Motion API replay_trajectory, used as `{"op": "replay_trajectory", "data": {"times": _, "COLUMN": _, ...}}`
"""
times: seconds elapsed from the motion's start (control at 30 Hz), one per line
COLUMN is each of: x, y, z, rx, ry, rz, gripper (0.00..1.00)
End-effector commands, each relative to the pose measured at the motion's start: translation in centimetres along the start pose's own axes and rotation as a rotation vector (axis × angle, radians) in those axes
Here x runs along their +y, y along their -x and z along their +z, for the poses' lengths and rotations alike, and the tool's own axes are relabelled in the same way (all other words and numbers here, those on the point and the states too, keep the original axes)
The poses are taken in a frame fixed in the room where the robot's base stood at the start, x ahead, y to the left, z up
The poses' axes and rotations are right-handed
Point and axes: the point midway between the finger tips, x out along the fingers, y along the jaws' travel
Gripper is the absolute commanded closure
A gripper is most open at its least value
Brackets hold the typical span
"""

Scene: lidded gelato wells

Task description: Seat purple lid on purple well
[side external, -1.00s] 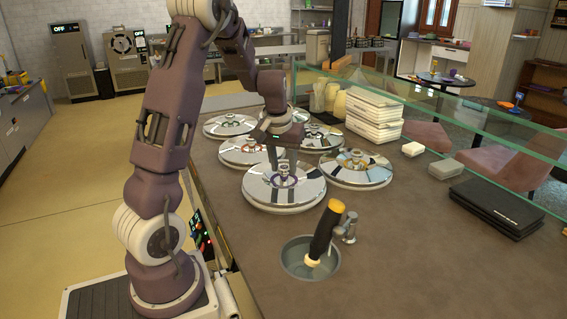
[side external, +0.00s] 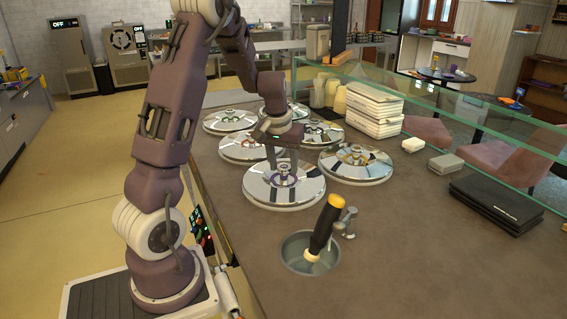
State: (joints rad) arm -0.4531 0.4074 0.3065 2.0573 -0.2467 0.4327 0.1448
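The purple lid (side external: 303,190) is the nearest shiny steel disc, with a purple ring around its central knob. It looks level over a pale round rim, the purple well (side external: 285,205). I cannot tell whether it is fully seated, and the well's inside is hidden. My gripper (side external: 283,165) points down over the middle of this lid, with its fingers at or close to the knob. The fingers are small and dark here, so I cannot tell whether they are closed on the knob.
Several other lidded wells sit close behind, including one with an orange ring (side external: 375,165) at right and one with a red ring (side external: 235,150) at left. A sunken round basin (side external: 292,262) holding a black-handled tool (side external: 322,228) lies in front. A glass screen (side external: 440,110) runs along the right.

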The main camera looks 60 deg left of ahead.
Motion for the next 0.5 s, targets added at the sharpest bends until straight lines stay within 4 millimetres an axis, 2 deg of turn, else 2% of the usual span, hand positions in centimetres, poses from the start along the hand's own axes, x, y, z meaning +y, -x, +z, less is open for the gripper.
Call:
{"op": "replay_trajectory", "data": {"times": 0.33, "x": 0.01, "y": 0.01, "z": 0.01, "rx": 0.0, "ry": -0.001, "rz": 0.0, "gripper": 0.57}}
{"op": "replay_trajectory", "data": {"times": 0.37, "x": 0.01, "y": 0.01, "z": 0.01, "rx": 0.0, "ry": -0.001, "rz": 0.0, "gripper": 0.55}}
{"op": "replay_trajectory", "data": {"times": 0.47, "x": 0.01, "y": 0.01, "z": 0.01, "rx": 0.0, "ry": -0.001, "rz": 0.0, "gripper": 0.35}}
{"op": "replay_trajectory", "data": {"times": 0.5, "x": 0.01, "y": 0.01, "z": 0.01, "rx": 0.0, "ry": -0.001, "rz": 0.0, "gripper": 0.31}}
